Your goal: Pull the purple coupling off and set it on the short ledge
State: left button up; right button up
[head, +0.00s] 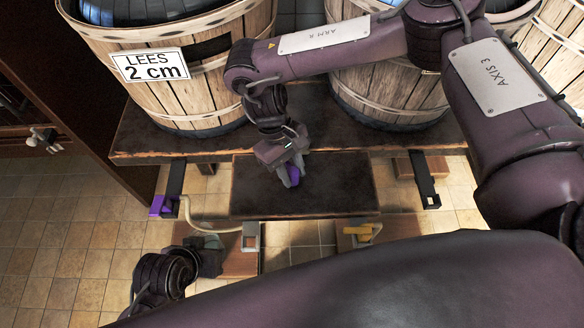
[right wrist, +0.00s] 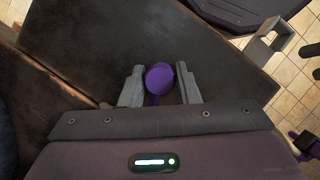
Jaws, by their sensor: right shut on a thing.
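The purple coupling (head: 294,174) is between the fingers of my right gripper (head: 288,168), over the dark short ledge (head: 250,200). In the right wrist view, the coupling's round purple end (right wrist: 159,77) shows between the two grey fingers of my right gripper (right wrist: 159,92), which is shut on it. I cannot tell whether the coupling touches the ledge surface. My left gripper (head: 208,256) is low at the left, near a wooden block and a pale hose; its fingers are too unclear to judge.
Another purple piece (head: 162,207) sits on a dark bracket at the left, by the pale hose (head: 205,228). A yellow piece (head: 362,232) is below right.

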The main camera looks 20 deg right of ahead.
aim_at(290, 169)
pick_arm(q)
jog(key=shift+f, duration=0.2)
pick_arm(e)
jog(key=shift+f, duration=0.55)
dwell(0.3)
jog(key=o, duration=1)
jog(key=shift+w+a+r, duration=0.1)
jog(key=shift+w+r, duration=0.1)
jog(key=shift+r, duration=0.3)
jog(key=p+v, duration=0.2)
jog(key=v, duration=0.3)
jog(key=shift+r, duration=0.25)
pick_arm(q)
jog(key=shift+s+a+r+g+y, duration=0.15)
jog(key=shift+a+g, duration=0.1)
jog(key=shift+a, duration=0.2)
jog(key=shift+s+a+r+g+y, duration=0.15)
jog(key=shift+s+a+g+y, duration=0.05)
jog(key=shift+a, duration=0.2)
jog(key=shift+s+a+r+g+y, duration=0.15)
jog(key=shift+a+g, duration=0.1)
jog(key=shift+a, duration=0.2)
pick_arm(e)
jog(key=shift+w+a+r, duration=0.1)
jog(key=shift+w+r, duration=0.2)
jog(key=shift+r, duration=0.25)
